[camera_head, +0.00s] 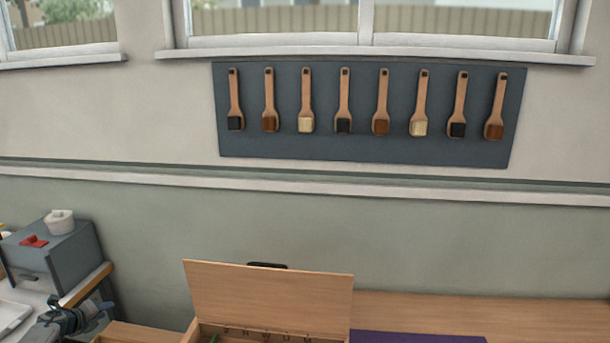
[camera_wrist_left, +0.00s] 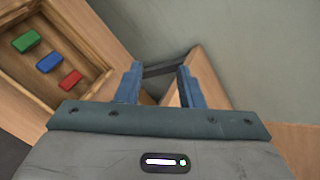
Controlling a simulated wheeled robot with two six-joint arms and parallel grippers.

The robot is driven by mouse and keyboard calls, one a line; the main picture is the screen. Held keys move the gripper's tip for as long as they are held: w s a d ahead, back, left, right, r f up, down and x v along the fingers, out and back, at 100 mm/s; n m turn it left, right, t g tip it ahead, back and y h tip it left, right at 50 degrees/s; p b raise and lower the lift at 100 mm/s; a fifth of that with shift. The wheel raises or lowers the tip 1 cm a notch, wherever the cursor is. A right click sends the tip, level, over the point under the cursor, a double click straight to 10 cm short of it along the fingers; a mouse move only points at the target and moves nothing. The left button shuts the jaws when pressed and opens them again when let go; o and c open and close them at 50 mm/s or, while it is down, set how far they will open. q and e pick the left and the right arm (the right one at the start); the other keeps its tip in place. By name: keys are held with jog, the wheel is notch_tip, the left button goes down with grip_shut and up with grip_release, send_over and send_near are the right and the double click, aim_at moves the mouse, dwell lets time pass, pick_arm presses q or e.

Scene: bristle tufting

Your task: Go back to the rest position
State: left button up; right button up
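My left gripper (camera_head: 72,318) is at the bottom left of the head view, beside the left-hand bench and left of the wooden box. In the left wrist view its two blue fingers stand apart with the gripper (camera_wrist_left: 159,80) open. A dark bar (camera_wrist_left: 165,68) shows between and beyond the fingers; I cannot tell whether it is near them. My right gripper is in neither view.
A wooden box with a raised lid (camera_head: 268,295) stands at bottom centre, near a purple mat (camera_head: 415,338). A wooden tray with green (camera_wrist_left: 26,42), blue and red blocks shows at left. Several brushes hang on a grey board (camera_head: 365,152). A grey cabinet (camera_head: 58,262) stands left.

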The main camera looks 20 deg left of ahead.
pick_arm(q)
jog(key=s+a+f+n+g+y, duration=0.2)
jog(key=s+f+n+g, duration=0.3)
jog(key=s, duration=0.6)
jog(key=s+a+f+n+g+y, duration=0.1)
jog(key=s+a+f+n+y, duration=0.15)
jog(key=s+n, duration=0.65)
jog(key=s+a+f+n+g+y, duration=0.25)
jog(key=s+f+n, duration=0.25)
jog(key=s, duration=0.7)
jog(key=s+d+f+n+g+h, duration=0.1)
jog(key=s+d+f+h, duration=0.2)
jog(key=d+f, duration=1.05)
jog(key=s+d+f+n+h, duration=0.15)
jog(key=s+d+f, duration=0.25)
jog(key=d+f, duration=0.9)
jog(key=s+d+f+h, duration=0.15)
jog(key=d+f, duration=0.25)
jog(key=d, duration=1.5)
jog(key=s+d+f+h, duration=0.1)
jog(key=d+f+h, duration=0.2)
jog(key=d, duration=1.6)
notch_tip(320, 180, down, 15)
jog(key=d+b, duration=0.1)
jog(key=b, duration=1.3)
jog(key=shift+s+n+h, duration=0.15)
jog(key=shift+n+h, duration=0.15)
jog(key=shift+n, duration=0.05)
jog(key=shift+g, duration=0.25)
